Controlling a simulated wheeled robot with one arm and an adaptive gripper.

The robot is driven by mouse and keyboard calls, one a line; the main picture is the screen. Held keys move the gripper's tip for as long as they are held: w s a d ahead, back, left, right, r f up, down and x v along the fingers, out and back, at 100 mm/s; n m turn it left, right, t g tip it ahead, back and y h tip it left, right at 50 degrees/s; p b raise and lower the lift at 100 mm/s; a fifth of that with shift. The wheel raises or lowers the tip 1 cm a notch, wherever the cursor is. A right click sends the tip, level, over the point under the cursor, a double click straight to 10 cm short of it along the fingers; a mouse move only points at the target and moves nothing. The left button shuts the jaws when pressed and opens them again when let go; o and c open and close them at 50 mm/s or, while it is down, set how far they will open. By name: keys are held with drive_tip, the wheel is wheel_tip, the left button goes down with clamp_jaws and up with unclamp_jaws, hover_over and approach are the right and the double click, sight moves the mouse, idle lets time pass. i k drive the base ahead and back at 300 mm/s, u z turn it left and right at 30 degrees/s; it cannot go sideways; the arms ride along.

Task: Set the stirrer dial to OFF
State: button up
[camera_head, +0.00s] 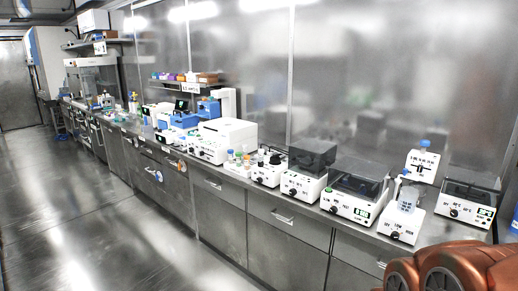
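A white bench unit (401,223) with a clear vessel (407,198) on top stands at the front right of the bench. It looks like the stirrer, but its label is too small to read. A dark round dial (395,236) is on its front face; its setting cannot be made out. A similar white unit with a blue-capped bottle (424,145) stands behind it. My gripper is not in view. Only copper-coloured links of my arm show at the bottom right, in front of the bench and apart from the dial.
A long steel bench (276,207) with drawers runs along the wall. Several white devices with dark lids stand left of the vessel unit, and another device (468,200) stands to its right. The floor (120,230) at left is clear.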

sight(395, 235)
drive_tip(key=z, duration=0.75)
